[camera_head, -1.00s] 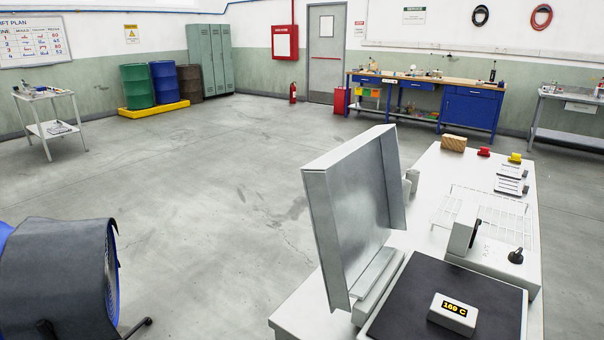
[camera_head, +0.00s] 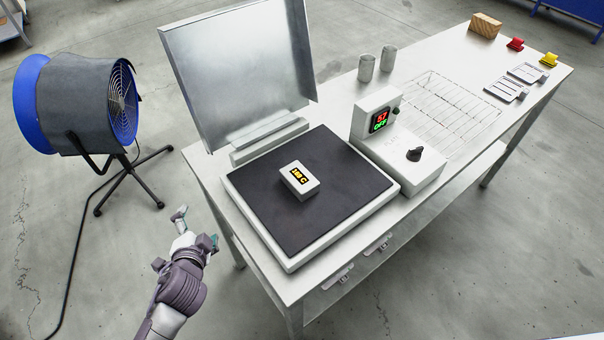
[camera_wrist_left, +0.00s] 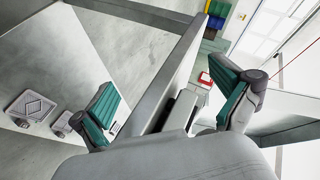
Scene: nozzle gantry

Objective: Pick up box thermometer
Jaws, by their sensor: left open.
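The box thermometer (camera_head: 299,181) is a small white box with a lit yellow display. It lies on the black top of the hot plate (camera_head: 335,205), left of the plate's middle. My left gripper (camera_head: 197,227) is off the table's left edge, apart from the thermometer and to its lower left in the head view. In the left wrist view my left gripper (camera_wrist_left: 172,100) has its two teal-padded fingers spread, with nothing between them. The thermometer is not visible in the wrist view. My right gripper is not in view.
An upright metal shield (camera_head: 240,75) stands behind the hot plate. A control box (camera_head: 385,140) with a knob stands to its right. A wire rack (camera_head: 450,108) and two metal cylinders (camera_head: 377,64) are farther back. A blue fan (camera_head: 85,100) stands on the floor at left.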

